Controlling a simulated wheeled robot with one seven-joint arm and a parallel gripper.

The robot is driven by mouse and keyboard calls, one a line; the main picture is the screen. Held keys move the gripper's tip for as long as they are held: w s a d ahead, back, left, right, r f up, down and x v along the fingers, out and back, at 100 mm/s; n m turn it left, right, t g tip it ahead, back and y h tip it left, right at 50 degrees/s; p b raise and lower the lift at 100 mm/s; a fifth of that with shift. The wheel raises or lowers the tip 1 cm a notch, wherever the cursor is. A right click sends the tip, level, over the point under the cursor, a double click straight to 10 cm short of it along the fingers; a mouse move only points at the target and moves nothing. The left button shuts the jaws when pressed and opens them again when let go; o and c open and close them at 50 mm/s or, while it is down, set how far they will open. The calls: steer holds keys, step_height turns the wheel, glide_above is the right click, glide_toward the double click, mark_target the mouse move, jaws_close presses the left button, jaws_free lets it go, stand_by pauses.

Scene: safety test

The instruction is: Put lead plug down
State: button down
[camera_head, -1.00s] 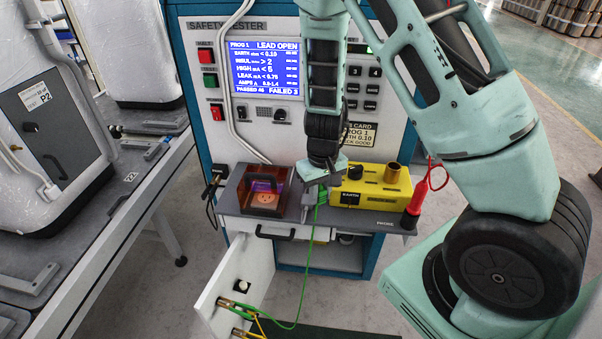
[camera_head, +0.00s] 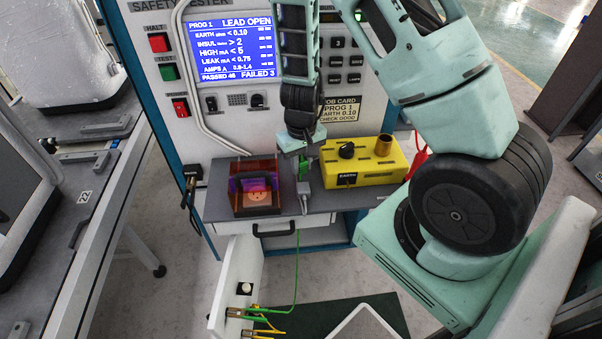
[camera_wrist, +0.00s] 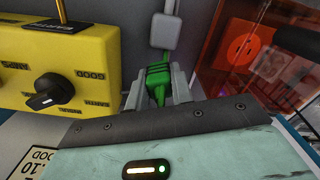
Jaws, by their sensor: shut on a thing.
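My gripper (camera_head: 303,160) is shut on a green plug, the lead plug (camera_wrist: 158,78), just above the tester's grey shelf (camera_head: 325,200). The plug sits between both fingers in the wrist view. A grey plug (camera_wrist: 164,29) with a grey cable lies just beyond it, and it also shows on the shelf in the head view (camera_head: 303,188). I cannot tell whether the two plugs touch. A green lead (camera_head: 297,265) hangs below the shelf and runs to the sockets of the open white panel (camera_head: 237,280). The tester screen (camera_head: 229,48) reads LEAD OPEN.
A yellow box (camera_head: 377,174) with a black knob stands right of my gripper. A clear red-orange cover (camera_head: 241,172) over a socket stands left. A red probe (camera_head: 419,158) is partly hidden by my arm. A workbench (camera_head: 85,225) is at left.

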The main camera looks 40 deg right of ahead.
mark_target(301, 174)
steer(key=shift+f+b, duration=0.35)
steer(key=shift+f, duration=1.4)
steer(key=shift+f+b, duration=0.5)
steer(key=c, duration=1.2)
jaws_free()
steer(key=shift+r, duration=0.1)
steer(key=shift+r, duration=0.1)
